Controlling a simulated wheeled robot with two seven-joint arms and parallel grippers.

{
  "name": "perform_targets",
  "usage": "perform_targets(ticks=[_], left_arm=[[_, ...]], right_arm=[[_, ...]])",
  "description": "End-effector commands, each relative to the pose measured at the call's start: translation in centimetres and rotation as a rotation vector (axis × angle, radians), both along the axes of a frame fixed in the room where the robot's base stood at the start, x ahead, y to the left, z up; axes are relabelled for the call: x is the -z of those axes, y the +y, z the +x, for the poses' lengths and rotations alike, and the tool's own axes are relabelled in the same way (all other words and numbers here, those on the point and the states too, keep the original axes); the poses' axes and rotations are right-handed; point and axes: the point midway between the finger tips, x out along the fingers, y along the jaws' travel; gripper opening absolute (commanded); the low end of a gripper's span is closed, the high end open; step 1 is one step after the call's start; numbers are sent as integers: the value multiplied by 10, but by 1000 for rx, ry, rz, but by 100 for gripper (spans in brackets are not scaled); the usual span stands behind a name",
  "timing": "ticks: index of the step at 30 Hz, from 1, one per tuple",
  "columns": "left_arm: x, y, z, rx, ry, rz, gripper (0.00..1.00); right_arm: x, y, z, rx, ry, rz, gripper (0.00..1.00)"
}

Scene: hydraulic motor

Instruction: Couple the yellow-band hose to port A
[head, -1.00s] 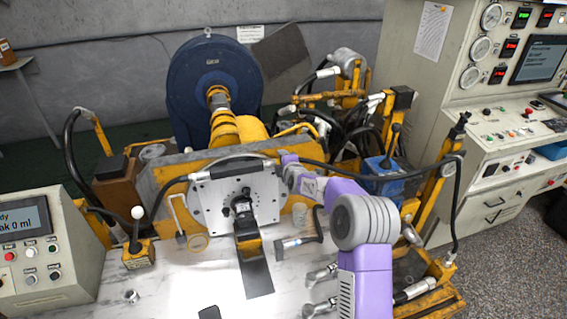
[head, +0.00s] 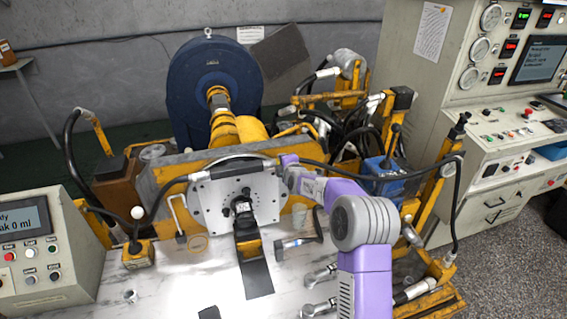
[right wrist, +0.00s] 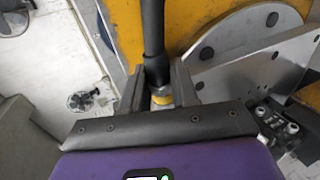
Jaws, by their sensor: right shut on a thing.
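My right gripper (right wrist: 162,92) is shut on the yellow-band hose (right wrist: 152,35) in the right wrist view. The black hose runs down between the fingers, and its yellow band (right wrist: 163,100) and metal end show there. In the head view my purple right arm reaches to the upper right of the grey motor plate (head: 212,212), and the fingertips are hard to make out. The black motor body (head: 243,208) sits at the middle of the plate and also shows in the right wrist view (right wrist: 285,132). I cannot tell which port is A. My left gripper is not in view.
A white worktop (head: 190,280) lies in front of the plate, with metal fittings (head: 320,275) at its right. A control box (head: 40,240) stands at the left. A yellow beam (head: 165,165) runs behind the plate. A lever (head: 137,240) stands left of it.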

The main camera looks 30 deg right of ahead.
Motion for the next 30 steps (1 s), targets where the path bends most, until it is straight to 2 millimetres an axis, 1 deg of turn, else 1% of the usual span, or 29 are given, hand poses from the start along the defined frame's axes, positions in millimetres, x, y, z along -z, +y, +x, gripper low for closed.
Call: perform_targets(ticks=[5,14,17,30], left_arm=[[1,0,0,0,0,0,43],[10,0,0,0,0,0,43],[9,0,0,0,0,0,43],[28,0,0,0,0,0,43]], right_arm=[[-1,-1,0,1,-3,0,0],[0,-11,-2,4,-5,-2,0],[-1,-11,-2,2,-5,-1,0],[0,-32,-7,0,-3,0,0]])
